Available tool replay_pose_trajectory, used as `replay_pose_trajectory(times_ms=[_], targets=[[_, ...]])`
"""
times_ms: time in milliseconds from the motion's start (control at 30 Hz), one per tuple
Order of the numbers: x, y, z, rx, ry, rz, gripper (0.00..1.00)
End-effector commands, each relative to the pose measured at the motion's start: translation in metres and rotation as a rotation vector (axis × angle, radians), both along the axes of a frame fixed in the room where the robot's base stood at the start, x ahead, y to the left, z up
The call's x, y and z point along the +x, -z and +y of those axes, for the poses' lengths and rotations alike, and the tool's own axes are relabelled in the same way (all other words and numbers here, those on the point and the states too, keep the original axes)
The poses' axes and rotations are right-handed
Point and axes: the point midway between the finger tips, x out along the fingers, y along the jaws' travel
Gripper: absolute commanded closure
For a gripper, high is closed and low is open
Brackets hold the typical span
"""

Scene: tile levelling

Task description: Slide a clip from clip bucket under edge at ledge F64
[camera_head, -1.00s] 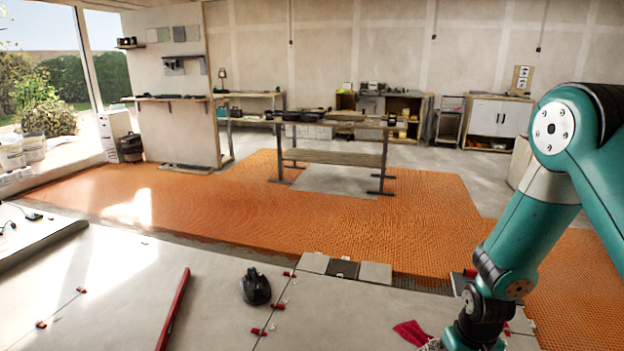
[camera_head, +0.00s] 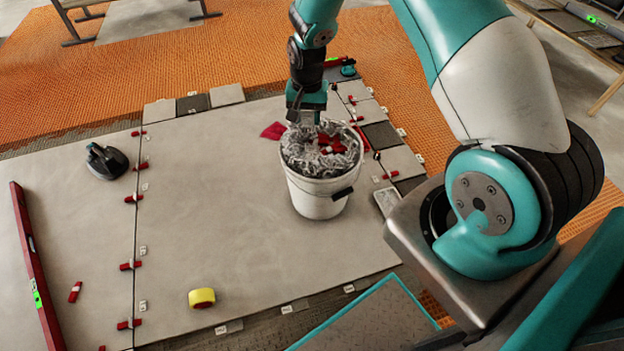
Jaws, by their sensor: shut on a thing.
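The clip bucket (camera_head: 318,205), a white pail, stands on the large grey tile. It is filled with pale grey clips (camera_head: 308,163) and some red pieces (camera_head: 330,146). My gripper (camera_head: 303,116) points down over the back rim of the bucket, close above the heap. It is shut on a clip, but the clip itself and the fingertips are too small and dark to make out. Small white labels line the tile edges, such as one at the front edge (camera_head: 287,309). Their writing is too small to read, so I cannot tell which marks ledge F64.
A black suction cup (camera_head: 106,161) and a long red level (camera_head: 36,267) are at left. Red wedges (camera_head: 130,265) sit along the left seam. A red cloth (camera_head: 273,131) lies behind the bucket.

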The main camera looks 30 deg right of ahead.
Motion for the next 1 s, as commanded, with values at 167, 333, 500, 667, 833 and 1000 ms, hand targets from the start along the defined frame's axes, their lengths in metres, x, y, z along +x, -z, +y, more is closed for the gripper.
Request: replay_pose_trajectory(times_ms=[167, 333, 500, 667, 833, 1000], targets=[[0.032, 0.058, -0.023, 0.000, 0.260, -0.004, 0.73], [0.058, 0.092, -0.045, 0.000, 0.501, -0.003, 0.73], [0.075, 0.112, -0.062, 0.000, 0.687, -0.003, 0.73], [0.083, 0.118, -0.071, 0.000, 0.782, -0.001, 0.73], [0.085, 0.118, -0.074, 0.000, 0.809, 0.000, 0.73], [0.084, 0.117, -0.073, 0.000, 0.808, 0.000, 0.73]])
